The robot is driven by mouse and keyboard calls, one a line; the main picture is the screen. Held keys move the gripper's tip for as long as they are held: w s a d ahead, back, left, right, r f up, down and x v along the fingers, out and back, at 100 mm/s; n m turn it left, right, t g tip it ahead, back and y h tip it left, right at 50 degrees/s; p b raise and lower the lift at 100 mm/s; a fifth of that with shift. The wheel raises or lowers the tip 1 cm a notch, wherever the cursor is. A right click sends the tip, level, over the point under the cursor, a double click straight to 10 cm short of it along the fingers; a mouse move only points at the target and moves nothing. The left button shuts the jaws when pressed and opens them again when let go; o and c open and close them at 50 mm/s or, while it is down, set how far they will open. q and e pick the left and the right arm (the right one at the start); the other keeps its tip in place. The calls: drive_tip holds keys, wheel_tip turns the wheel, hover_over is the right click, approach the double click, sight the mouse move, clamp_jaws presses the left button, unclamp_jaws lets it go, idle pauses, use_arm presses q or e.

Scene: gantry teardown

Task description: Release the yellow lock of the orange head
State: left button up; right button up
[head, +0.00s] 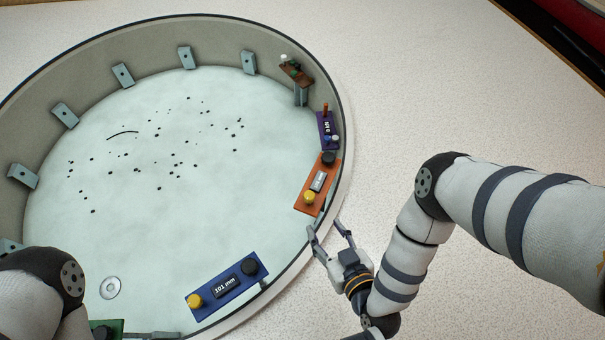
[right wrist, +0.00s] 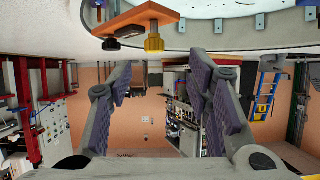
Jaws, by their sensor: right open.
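The orange head (head: 311,196) is mounted at the right inner rim of the round basin. It has a yellow lock knob (head: 309,198) at its near end, a small display in the middle and a dark knob (head: 328,158) at its far end. In the right wrist view the orange head (right wrist: 128,20) hangs at the top, with the yellow lock (right wrist: 154,43) pointing down. My right gripper (head: 327,231) is open and empty, just outside the rim and nearer than the yellow lock, apart from it. My left arm enters at lower left; its gripper cannot be made out.
A blue head (head: 228,287) marked 101 mm, with yellow and black knobs, sits at the near rim. A purple head (head: 326,130) and a brown bracket (head: 296,73) stand farther along. The basin floor (head: 235,200) is open, with scattered dark specks and a metal washer (head: 110,287).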

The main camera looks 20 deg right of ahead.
sight(311, 201)
drive_tip(key=shift+t, duration=0.4)
drive_tip(key=b+x, duration=0.1)
drive_tip(key=x, duration=0.3)
drive_tip(key=b+x, duration=0.2)
drive_tip(key=x, duration=0.2)
drive_tip(key=b+x, duration=0.2)
drive_tip(key=x, duration=0.2)
drive_tip(key=shift+w+d, duration=0.3)
drive_tip(key=shift+d, duration=0.05)
drive_tip(key=shift+w, duration=0.35)
use_arm(q)
drive_tip(key=shift+g, duration=0.6)
drive_tip(key=f, duration=0.1)
drive_tip(key=s+f, duration=0.1)
drive_tip(key=f, duration=0.1)
drive_tip(key=shift+s+a+f, duration=0.2)
drive_tip(key=shift+s+f, duration=0.2)
use_arm(e)
drive_tip(key=shift+c, duration=0.2)
